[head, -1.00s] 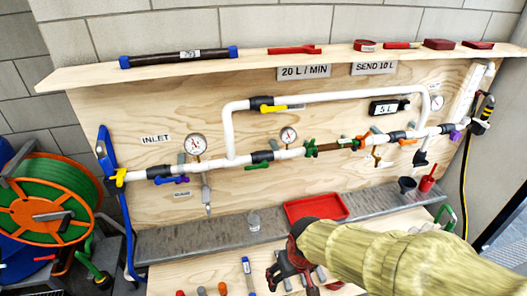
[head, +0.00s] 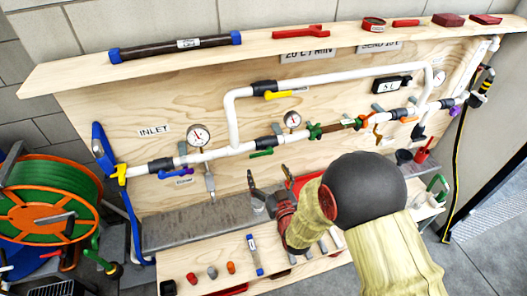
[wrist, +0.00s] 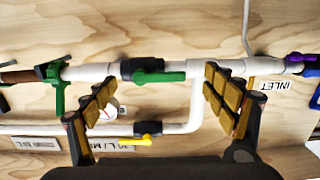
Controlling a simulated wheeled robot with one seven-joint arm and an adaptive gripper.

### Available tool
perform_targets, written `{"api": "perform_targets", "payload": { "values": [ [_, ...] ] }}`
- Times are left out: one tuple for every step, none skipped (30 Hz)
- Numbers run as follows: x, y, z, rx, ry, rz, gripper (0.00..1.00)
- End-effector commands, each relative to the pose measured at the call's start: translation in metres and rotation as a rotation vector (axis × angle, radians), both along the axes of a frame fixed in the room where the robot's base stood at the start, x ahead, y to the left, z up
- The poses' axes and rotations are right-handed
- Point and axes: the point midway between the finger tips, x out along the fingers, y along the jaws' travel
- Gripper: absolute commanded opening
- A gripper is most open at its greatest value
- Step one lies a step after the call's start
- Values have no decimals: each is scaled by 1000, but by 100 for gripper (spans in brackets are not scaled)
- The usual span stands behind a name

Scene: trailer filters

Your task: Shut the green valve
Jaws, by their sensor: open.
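The green valve handle (head: 261,153) sits on the lower white pipe, between the two gauges. In the wrist view the green handle (wrist: 158,77) lies lengthwise along the pipe, beside a black valve body (wrist: 140,67). My gripper (head: 267,176) is below the handle in the head view, with its fingers pointing up toward the panel. In the wrist view my gripper (wrist: 160,92) is open and empty, one finger on each side of the handle. I see no contact with the handle; the remaining distance is hard to judge.
A yellow-handled valve (head: 285,94) is on the upper pipe, and a blue-purple one (head: 172,173) is to the left. A green clamp fitting (wrist: 55,85) is near the left finger in the wrist view. Gauges (head: 198,135) stand off the pipe. A red tray (head: 300,184) is partly hidden behind my arm.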

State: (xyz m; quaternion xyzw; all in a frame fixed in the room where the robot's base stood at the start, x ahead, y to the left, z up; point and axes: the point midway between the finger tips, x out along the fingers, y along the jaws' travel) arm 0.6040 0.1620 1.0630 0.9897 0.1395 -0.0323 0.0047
Motion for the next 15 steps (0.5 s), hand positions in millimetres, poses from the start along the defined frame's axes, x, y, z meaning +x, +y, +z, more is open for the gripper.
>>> {"api": "perform_targets", "payload": {
  "values": [
    [0, 0, 8, 8, -28, 0, 85],
    [1, 0, 12, 12, -42, 0, 85],
    [2, 0, 15, 15, -54, 0, 85],
    [3, 1, 17, 17, -60, 0, 85],
    [5, 1, 18, 18, -63, 0, 85],
    [8, 2, 18, 19, -65, 0, 85],
    [11, 3, 19, 19, -66, 0, 85],
    [15, 4, 19, 19, -66, 0, 85],
    [21, 6, 18, 19, -65, 0, 85],
    [25, 7, 18, 19, -66, 0, 85],
    [30, 9, 18, 19, -65, 0, 85],
    [36, 10, 17, 18, -63, 0, 85],
    [41, 12, 18, 19, -64, 0, 85],
    [45, 13, 18, 19, -65, 0, 85],
    [51, 15, 18, 18, -63, 0, 85]
  ]
}}
